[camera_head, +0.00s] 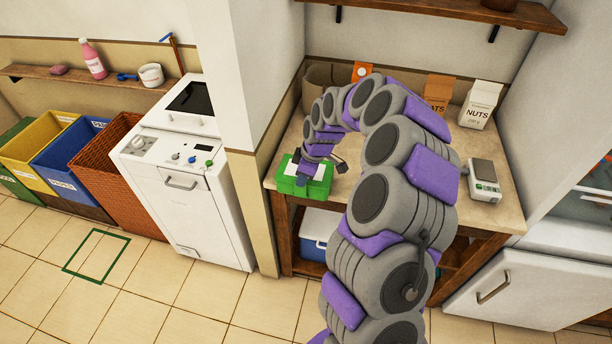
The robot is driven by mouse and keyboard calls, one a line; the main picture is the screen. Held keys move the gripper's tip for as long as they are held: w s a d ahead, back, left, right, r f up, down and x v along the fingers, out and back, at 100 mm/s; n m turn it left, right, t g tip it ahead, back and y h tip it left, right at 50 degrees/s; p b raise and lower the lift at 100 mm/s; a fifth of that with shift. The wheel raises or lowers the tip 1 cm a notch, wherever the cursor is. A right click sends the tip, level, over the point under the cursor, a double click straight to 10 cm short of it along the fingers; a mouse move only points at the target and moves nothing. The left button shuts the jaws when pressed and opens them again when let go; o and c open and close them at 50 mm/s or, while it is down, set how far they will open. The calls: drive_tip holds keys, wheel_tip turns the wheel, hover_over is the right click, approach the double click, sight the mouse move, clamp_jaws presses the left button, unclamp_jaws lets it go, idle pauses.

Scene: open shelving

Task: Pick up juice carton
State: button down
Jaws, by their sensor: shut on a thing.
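My gripper (305,172) reaches down to a green-and-white box (317,188) at the front left of the wooden counter. It is shut on this box, though the purple wrist hides much of the contact. I cannot read a label, so I cannot tell whether this is the juice carton. An orange carton (361,71) with a white patch stands at the back of the counter, partly hidden by my arm. Its print is too small to read.
The counter (405,193) also bears a brown carton (437,92), a white NUTS carton (480,105), a brown container (318,88) and a scale (484,180). A wooden shelf (450,10) hangs above. A white machine (185,175) stands left. A blue-and-white cooler (316,232) sits below.

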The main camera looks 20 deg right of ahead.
drive_tip(key=shift+a, duration=0.1)
drive_tip(key=c, duration=1.2)
unclamp_jaws()
drive_tip(key=shift+o, duration=0.2)
drive_tip(key=shift+r, duration=0.1)
drive_tip(key=p+v, duration=0.3)
drive_tip(key=v, duration=1.4)
